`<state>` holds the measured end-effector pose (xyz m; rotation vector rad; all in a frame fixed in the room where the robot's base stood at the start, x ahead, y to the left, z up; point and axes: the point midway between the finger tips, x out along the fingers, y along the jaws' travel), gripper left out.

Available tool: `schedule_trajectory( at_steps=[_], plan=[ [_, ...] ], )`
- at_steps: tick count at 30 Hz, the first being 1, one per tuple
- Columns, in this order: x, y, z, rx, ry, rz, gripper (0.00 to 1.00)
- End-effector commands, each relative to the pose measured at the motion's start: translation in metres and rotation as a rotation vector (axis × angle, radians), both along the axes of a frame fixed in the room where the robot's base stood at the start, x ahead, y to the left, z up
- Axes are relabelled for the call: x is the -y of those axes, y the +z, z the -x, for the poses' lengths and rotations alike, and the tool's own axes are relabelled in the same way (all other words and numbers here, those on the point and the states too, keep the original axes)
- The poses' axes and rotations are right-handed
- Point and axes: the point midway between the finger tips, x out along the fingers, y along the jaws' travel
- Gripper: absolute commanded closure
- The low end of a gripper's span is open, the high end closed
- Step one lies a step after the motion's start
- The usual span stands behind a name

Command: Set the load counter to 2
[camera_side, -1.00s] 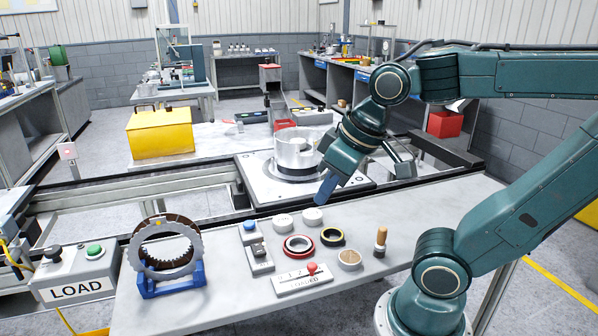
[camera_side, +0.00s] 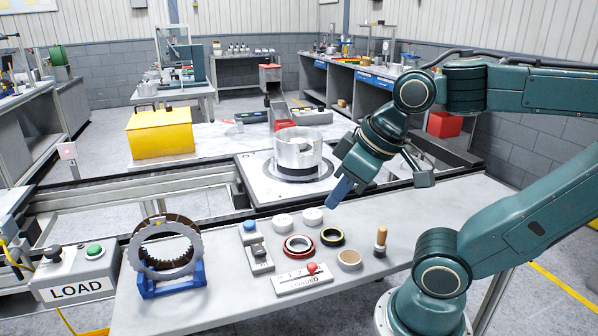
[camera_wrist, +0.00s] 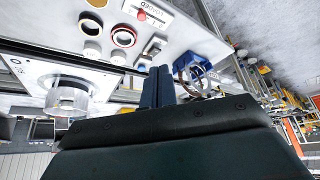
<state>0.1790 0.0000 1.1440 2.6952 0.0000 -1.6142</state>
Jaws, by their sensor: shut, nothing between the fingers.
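The load counter is a pale plate (camera_side: 290,287) marked LOADED, with small digits and a red knob (camera_side: 312,268). It lies near the table's front edge. The knob stands toward the right part of the digit row; the exact digit beside it is too small to tell. In the wrist view the plate (camera_wrist: 158,12) and its red knob (camera_wrist: 142,16) show upside down at the top. My gripper (camera_side: 334,202) is shut and empty, above the table behind and right of the counter, apart from it. Its fingers (camera_wrist: 155,72) also show in the wrist view.
Between gripper and counter lie a red-rimmed ring (camera_side: 299,246), a black and yellow ring (camera_side: 332,237) and a tan disc (camera_side: 349,260). A wooden-handled tool (camera_side: 380,240) stands right. A switch block (camera_side: 259,256) and gear stand (camera_side: 170,287) are left.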

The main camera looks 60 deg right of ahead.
Motion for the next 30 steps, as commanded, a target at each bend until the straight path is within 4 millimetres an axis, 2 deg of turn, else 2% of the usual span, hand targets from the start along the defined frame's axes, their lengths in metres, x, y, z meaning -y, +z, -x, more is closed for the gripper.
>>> schedule_trajectory(
  at_steps=[13,19,30],
  plan=[
    [0.0,0.0,0.0,0.0,0.0,0.0,1.0],
    [0.001,0.0,-0.002,-0.011,-0.001,0.002,0.61],
    [0.007,-0.001,-0.023,-0.18,-0.005,0.018,0.59]
  ],
)
